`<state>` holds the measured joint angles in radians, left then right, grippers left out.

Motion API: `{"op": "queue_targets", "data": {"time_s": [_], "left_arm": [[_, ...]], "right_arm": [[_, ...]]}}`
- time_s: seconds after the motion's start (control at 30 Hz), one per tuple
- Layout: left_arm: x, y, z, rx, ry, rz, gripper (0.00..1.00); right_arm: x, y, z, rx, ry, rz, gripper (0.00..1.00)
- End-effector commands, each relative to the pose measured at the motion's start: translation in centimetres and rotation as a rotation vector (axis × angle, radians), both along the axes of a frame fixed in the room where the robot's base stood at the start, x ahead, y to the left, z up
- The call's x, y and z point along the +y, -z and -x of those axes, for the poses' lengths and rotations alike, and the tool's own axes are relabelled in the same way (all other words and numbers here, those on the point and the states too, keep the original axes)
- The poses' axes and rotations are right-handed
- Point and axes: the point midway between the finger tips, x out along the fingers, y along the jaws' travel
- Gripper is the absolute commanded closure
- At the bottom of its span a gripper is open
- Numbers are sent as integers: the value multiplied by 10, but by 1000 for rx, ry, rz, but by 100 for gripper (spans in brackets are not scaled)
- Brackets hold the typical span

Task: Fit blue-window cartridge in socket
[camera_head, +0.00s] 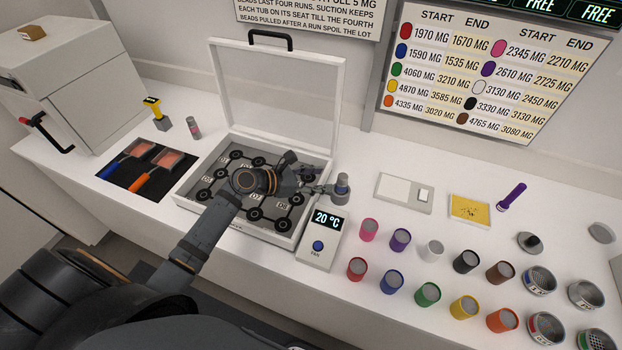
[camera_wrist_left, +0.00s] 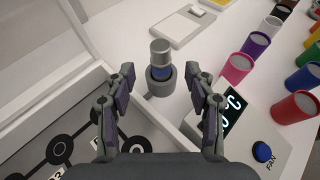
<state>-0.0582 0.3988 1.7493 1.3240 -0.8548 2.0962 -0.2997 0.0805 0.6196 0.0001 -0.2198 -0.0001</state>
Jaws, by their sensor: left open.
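The blue-window cartridge (camera_wrist_left: 160,52) is a grey cylinder with a blue band low on its side. It stands upright in a dark grey round socket (camera_wrist_left: 160,87), its lower end hidden inside the rim. In the head view the cartridge (camera_head: 342,180) and socket (camera_head: 341,196) are at the right side of the open case. My left gripper (camera_head: 322,182) is open and empty. In the left wrist view its fingertips (camera_wrist_left: 160,78) lie either side of the cartridge, with gaps and no visible contact. I cannot tell how fully the cartridge is seated. My right gripper is not in view.
The open case (camera_head: 183,198) with its raised clear lid lies under my left arm. A 20 °C fan box (camera_head: 318,252) stands close in front of the socket. Several coloured jars stand to the right. Another small cylinder (camera_head: 193,128) stands behind the case at left.

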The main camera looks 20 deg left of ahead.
Motion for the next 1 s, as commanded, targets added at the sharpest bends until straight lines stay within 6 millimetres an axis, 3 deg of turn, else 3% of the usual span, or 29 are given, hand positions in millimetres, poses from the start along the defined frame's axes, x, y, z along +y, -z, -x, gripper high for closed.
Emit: {"op": "queue_targets", "data": {"time_s": [0.1, 0.27, 1.0], "left_arm": [[14, -7, 14, 2, 1, -6, 46], [22, -13, 23, 1, 1, 0, 46], [23, -14, 23, 0, 1, 2, 46]], "right_arm": [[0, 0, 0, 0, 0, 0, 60], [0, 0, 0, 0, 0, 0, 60], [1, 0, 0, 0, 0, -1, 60]]}}
